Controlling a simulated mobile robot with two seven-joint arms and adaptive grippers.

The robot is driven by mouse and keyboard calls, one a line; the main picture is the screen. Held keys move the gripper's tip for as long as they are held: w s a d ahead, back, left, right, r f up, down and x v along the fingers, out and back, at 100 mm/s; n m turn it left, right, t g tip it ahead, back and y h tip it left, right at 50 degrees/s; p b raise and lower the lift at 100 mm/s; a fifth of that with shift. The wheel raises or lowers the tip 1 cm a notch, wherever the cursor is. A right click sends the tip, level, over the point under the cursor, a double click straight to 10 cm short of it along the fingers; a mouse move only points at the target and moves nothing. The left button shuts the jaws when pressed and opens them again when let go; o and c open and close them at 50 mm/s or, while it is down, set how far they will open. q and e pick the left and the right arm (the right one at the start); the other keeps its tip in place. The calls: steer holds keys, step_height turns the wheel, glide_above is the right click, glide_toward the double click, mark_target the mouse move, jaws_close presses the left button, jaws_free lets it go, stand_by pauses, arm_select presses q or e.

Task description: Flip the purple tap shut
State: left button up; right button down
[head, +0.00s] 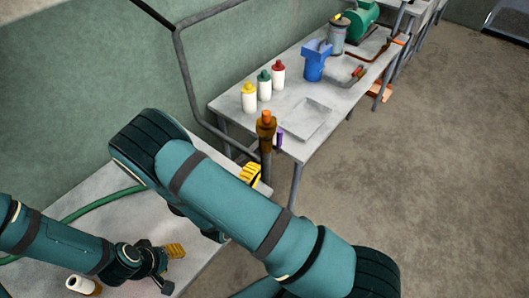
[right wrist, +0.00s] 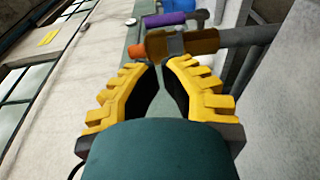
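The purple tap handle (head: 279,137) hangs beside a brown and orange valve (head: 265,130) on an upright pipe near the end of the far bench. In the right wrist view the purple handle (right wrist: 175,18) lies just beyond the brass-brown valve body (right wrist: 190,42), with its orange end at the left. My right gripper (head: 251,174) is below the valve in the head view. Its yellow fingers (right wrist: 162,65) nearly meet at the tips, with nothing seen between them. They are close to the valve; contact cannot be told. My left gripper (head: 166,268) is open and empty over the near bench.
The far bench (head: 230,106) carries yellow-, green- and red-capped bottles (head: 264,86), a grey tray (head: 301,118), a blue device (head: 316,60) and a green machine (head: 358,20). A white bottle (head: 83,285) and a green hose (head: 100,202) are on the near bench.

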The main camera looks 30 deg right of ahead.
steer(key=x, duration=1.3)
steer(key=shift+d, duration=0.2)
steer(key=shift+w, duration=0.15)
steer(key=shift+w+d+r, duration=0.15)
steer(key=shift+d+r, duration=0.1)
steer(key=shift+d, duration=0.2)
arm_select(q)
steer(key=shift+a, duration=0.2)
